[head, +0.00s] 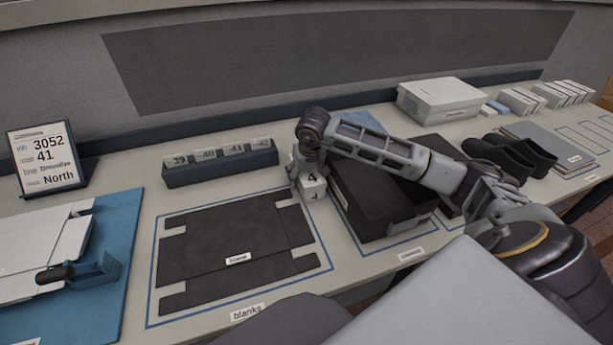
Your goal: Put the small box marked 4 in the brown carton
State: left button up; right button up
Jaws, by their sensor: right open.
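The small white box marked 4 (314,192) stands on the table just left of the dark carton. My right gripper (306,180) points down at this box, with its fingers around the upper part and hiding some of it. The jaws are open, and I cannot tell whether they touch the box. The dark brown, almost black carton (372,208) sits inside a blue outline right of the gripper. My right forearm crosses above it and hides part of its top. My left gripper is out of view.
Flat dark blanks (230,245) lie in a blue outline at front left. Behind them stands a dark rack (215,175) with numbered cards. A job sign (45,158) stands at left. A white box (440,98) and black shoes (510,155) are at right.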

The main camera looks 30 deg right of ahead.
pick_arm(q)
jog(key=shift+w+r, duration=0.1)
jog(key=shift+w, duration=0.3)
pick_arm(e)
jog(key=c, duration=0.9)
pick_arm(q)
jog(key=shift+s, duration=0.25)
pick_arm(e)
jog(key=shift+r, duration=0.1)
jog(key=shift+c, duration=0.2)
jog(key=shift+r, duration=0.5)
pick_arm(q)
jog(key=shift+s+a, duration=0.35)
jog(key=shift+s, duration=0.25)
pick_arm(e)
notch_tip(320, 180, up, 17)
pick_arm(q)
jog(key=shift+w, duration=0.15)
pick_arm(e)
jog(key=shift+f, duration=0.1)
